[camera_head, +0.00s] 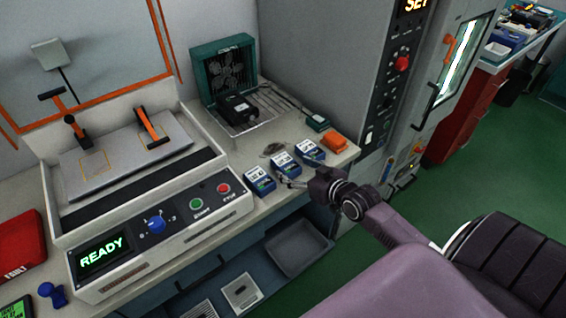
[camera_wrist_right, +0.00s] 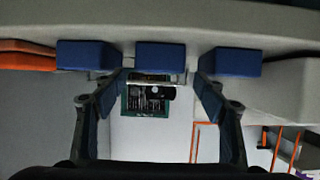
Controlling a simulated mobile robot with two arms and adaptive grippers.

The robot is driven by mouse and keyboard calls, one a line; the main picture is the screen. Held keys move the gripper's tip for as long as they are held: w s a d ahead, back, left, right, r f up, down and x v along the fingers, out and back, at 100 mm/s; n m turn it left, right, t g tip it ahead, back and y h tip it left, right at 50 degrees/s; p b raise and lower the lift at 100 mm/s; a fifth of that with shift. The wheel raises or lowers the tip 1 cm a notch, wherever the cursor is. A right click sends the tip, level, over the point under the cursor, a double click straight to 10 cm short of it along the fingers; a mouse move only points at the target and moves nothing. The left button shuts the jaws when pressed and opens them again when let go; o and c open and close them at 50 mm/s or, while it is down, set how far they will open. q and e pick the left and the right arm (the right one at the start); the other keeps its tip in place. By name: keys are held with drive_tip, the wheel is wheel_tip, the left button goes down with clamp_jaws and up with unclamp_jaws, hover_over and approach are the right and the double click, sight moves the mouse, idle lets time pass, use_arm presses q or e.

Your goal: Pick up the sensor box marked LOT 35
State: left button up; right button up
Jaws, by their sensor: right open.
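Three blue boxes with white labels stand in a row on the bench: a left one (camera_head: 259,180), a middle one (camera_head: 284,165) and a right one (camera_head: 309,151). Their lot marks are too small to read, so I cannot tell which is LOT 35. My right gripper (camera_head: 288,183) is open and empty at the bench's front edge, close in front of the row. The right wrist view is upside down. There the middle box (camera_wrist_right: 160,57) lies between the lines of the open fingers (camera_wrist_right: 158,80), apart from them, with a blue box on either side. My left gripper is not in view.
An orange item (camera_head: 335,143) lies right of the boxes. Behind them stand a wire rack with a black device (camera_head: 237,108) and a green fan unit (camera_head: 222,70). A control panel (camera_head: 160,235) is at left, a tall cabinet (camera_head: 375,70) at right. A grey bin (camera_head: 298,250) sits below.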

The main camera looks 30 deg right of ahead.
sight(287, 163)
drive_tip(key=shift+x, duration=1.05)
drive_tip(key=x, duration=0.2)
drive_tip(key=shift+w+f, duration=0.1)
drive_tip(key=shift+w, duration=0.2)
drive_tip(key=shift+w+f, duration=0.15)
drive_tip(key=shift+w, duration=0.1)
drive_tip(key=shift+c, duration=0.9)
drive_tip(key=c, duration=1.2)
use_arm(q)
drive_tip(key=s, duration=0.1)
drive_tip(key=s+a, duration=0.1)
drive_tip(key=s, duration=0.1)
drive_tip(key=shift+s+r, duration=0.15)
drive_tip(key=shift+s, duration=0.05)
use_arm(e)
drive_tip(key=shift+w, duration=0.1)
use_arm(q)
drive_tip(key=shift+p, duration=0.3)
